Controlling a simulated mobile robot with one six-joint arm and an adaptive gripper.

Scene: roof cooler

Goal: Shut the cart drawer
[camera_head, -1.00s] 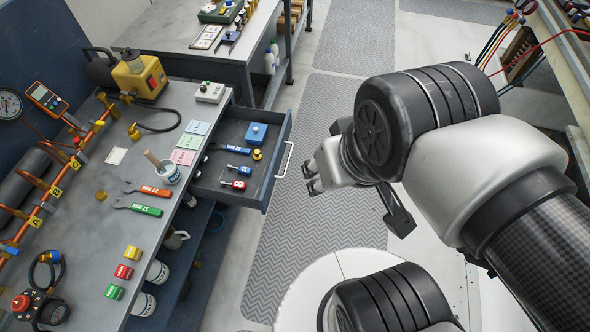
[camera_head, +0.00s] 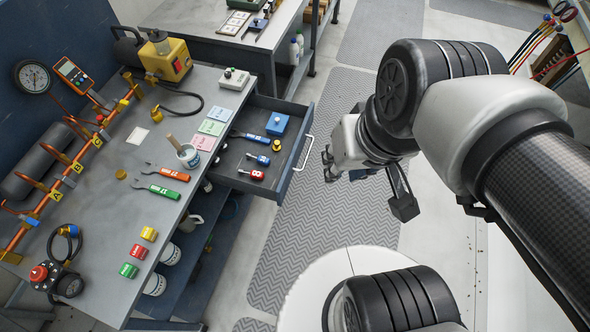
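The cart drawer (camera_head: 286,186) is pulled out from the right side of the grey bench. Its silver handle (camera_head: 304,153) is on its right front face. Inside lie a blue box, a blue-handled wrench, a yellow knob and small blue and red tools. My gripper (camera_head: 328,163) is just to the right of the handle, with a small gap seen between them in the picture. Its fingertips point left toward the drawer front and look parted, with nothing seen between them.
White cans stand on the shelf below. A second bench (camera_head: 215,42) stands behind. Patterned floor mat (camera_head: 290,250) is clear below the drawer.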

